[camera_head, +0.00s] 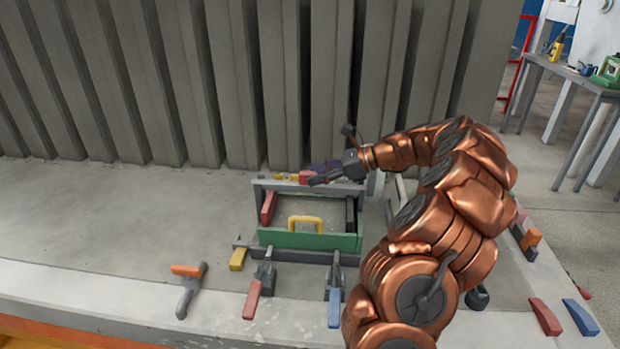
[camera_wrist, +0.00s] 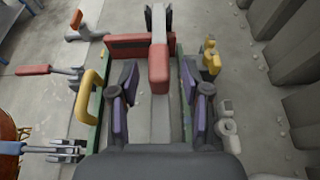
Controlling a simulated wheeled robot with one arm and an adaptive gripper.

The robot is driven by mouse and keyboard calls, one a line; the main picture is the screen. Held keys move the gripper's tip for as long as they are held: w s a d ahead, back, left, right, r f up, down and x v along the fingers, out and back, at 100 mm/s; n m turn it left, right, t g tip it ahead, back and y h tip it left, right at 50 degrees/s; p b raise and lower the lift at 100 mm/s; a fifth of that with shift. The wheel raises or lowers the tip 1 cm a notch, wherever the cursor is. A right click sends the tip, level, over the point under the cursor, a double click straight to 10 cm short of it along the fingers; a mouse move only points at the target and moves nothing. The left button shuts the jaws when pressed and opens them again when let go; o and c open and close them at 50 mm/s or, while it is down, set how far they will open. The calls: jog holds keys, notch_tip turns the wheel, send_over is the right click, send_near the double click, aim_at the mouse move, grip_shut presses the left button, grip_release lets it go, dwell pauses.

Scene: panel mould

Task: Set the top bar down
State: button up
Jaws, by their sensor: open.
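The grey top bar (camera_head: 275,185) lies along the back of the green frame (camera_head: 340,242), with a red block (camera_head: 307,177) on it. In the wrist view the bar (camera_wrist: 158,22) and its red block (camera_wrist: 159,70) lie in line between the jaws. My gripper (camera_head: 320,174) is over the back of the frame. Its purple fingers (camera_wrist: 162,95) are spread wide, one on each side of the bar line, with visible gaps. The bar's right part is hidden by my gripper in the head view. I cannot tell whether the bar rests fully on the frame.
A yellow handle (camera_head: 305,222) stands on the frame's front side. Red-handled (camera_head: 252,298) and blue-handled (camera_head: 335,306) clamps lie in front, with an orange-handled clamp (camera_head: 187,288) to the left. A ribbed grey wall (camera_head: 230,90) stands close behind. The slab at left is clear.

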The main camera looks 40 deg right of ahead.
notch_tip(320, 180, up, 4)
jog(key=b, duration=0.1)
send_over(351, 186)
jog(key=shift+s+f, duration=0.1)
jog(key=shift+f, duration=0.1)
jog(key=s+a+r+n+g, duration=0.15)
jog(key=a+n+g, duration=0.6)
jog(key=a, duration=1.55)
jog(key=s+a+f+n+g+h, duration=0.2)
jog(key=s+a+n+h, duration=0.1)
jog(key=s+a+n, duration=0.7)
jog(key=s+f+n+h, duration=0.3)
jog(key=s+f+n, duration=0.1)
jog(key=s, duration=0.5)
jog(key=s+f+n+g+h, duration=0.1)
jog(key=s+f+n+h, duration=0.3)
jog(key=s, duration=0.5)
jog(key=shift+s+f+n, duration=0.3)
jog(key=shift+f+n, duration=0.05)
jog(key=shift+f, duration=0.05)
